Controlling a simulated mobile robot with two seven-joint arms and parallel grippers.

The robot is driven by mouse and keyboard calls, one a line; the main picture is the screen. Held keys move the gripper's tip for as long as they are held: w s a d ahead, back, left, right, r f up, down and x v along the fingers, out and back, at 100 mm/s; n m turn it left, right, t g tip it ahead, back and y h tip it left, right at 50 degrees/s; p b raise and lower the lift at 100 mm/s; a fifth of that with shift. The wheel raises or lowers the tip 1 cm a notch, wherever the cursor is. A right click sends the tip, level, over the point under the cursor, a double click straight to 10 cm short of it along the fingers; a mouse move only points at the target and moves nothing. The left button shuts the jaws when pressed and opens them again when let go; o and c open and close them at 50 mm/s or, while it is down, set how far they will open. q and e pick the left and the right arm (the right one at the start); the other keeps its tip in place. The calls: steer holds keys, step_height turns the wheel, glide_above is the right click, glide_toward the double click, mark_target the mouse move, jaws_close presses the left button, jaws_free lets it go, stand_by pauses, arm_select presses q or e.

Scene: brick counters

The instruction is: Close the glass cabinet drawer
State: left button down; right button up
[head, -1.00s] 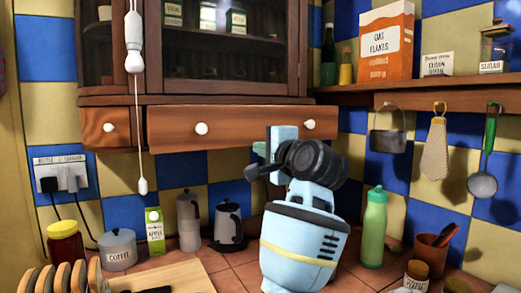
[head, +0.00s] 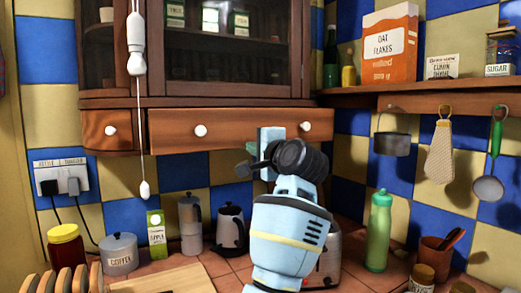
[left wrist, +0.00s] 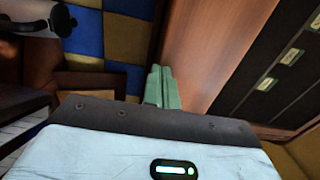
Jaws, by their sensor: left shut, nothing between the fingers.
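The wide wooden drawer (head: 230,130) with two white knobs is under the glass cabinet (head: 235,50). Its front stands out a little from the cabinet, with its right end reaching past the cabinet's edge. My left gripper (head: 268,146) is raised in front of the right half of the drawer, left of the right knob. Its fingers are together and empty. In the left wrist view, the shut pale green fingers (left wrist: 161,88) are beside a brown wooden panel (left wrist: 215,45) that looks like the drawer front; I cannot tell if they touch. My right gripper is not in view.
A small drawer (head: 108,131) is at the left, with a hanging pull cord (head: 142,150) beside it. A shelf (head: 420,88) with hanging utensils is at right.

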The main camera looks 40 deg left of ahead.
arm_select(q)
steer(key=x, duration=0.7)
steer(key=shift+a+p, duration=0.2)
steer(key=shift+p, duration=0.15)
steer(key=shift+w+a, duration=0.2)
steer(key=shift+a, duration=0.05)
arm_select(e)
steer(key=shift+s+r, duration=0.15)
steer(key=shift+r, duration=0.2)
arm_select(q)
steer(key=shift+d, duration=0.15)
steer(key=shift+s+d+f, duration=0.1)
steer(key=shift+s+d, duration=0.1)
steer(key=shift+d, duration=0.05)
steer(key=b+v, duration=0.1)
steer(key=v, duration=1.2)
steer(key=shift+b, duration=0.4)
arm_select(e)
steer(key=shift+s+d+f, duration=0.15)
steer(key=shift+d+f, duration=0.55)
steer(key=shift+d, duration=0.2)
